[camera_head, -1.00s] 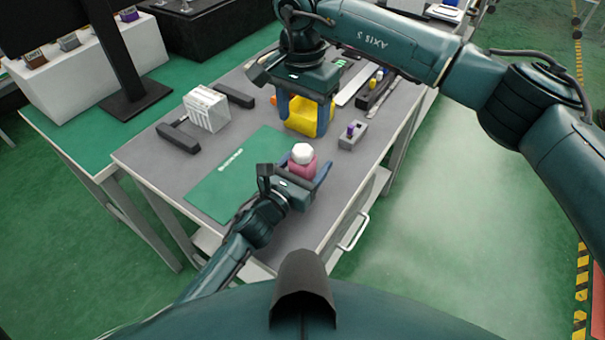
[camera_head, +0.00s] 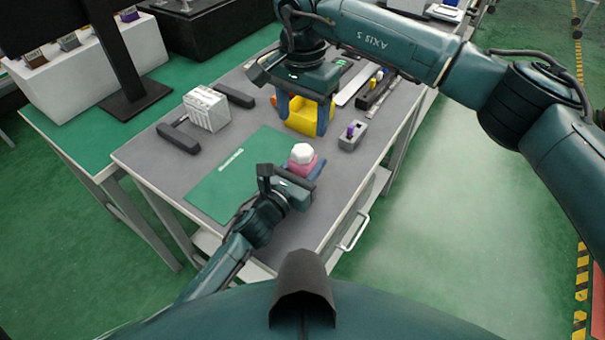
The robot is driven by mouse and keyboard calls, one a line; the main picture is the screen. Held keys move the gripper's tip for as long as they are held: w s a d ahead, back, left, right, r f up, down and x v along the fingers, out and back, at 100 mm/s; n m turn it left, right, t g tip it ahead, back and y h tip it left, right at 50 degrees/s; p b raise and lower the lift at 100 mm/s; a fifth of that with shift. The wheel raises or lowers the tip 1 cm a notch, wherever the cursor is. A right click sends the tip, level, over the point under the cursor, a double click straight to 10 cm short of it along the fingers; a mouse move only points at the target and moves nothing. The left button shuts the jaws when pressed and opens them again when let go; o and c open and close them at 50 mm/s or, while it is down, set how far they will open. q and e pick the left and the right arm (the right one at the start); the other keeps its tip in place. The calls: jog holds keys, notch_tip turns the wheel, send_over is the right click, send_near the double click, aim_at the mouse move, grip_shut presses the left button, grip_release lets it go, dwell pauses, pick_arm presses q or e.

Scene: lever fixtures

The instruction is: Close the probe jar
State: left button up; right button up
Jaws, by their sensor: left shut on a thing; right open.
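The jar (camera_head: 301,164) is pink with a white faceted top (camera_head: 301,152). It stands upright near the front edge of the table, by the right side of the green mat. My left gripper (camera_head: 297,170) is shut on the pink body from the near side; its fingers partly hide the jar's lower part. The white top sits above the fingers, but I cannot tell how firmly it is seated. My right gripper (camera_head: 304,112) is open and points down beyond the jar, over a yellow bin (camera_head: 301,117), with its blue fingers at the bin's sides.
A grey box with a purple knob (camera_head: 350,136) stands right of the yellow bin. A white rack (camera_head: 207,110) and dark blocks (camera_head: 178,138) stand at the left. Tools and a long dark tray (camera_head: 376,90) lie at the back right.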

aim_at(302, 150)
pick_arm(q)
grip_shut()
pick_arm(e)
jog(key=n, duration=0.9)
jog(key=shift+f, duration=4.05)
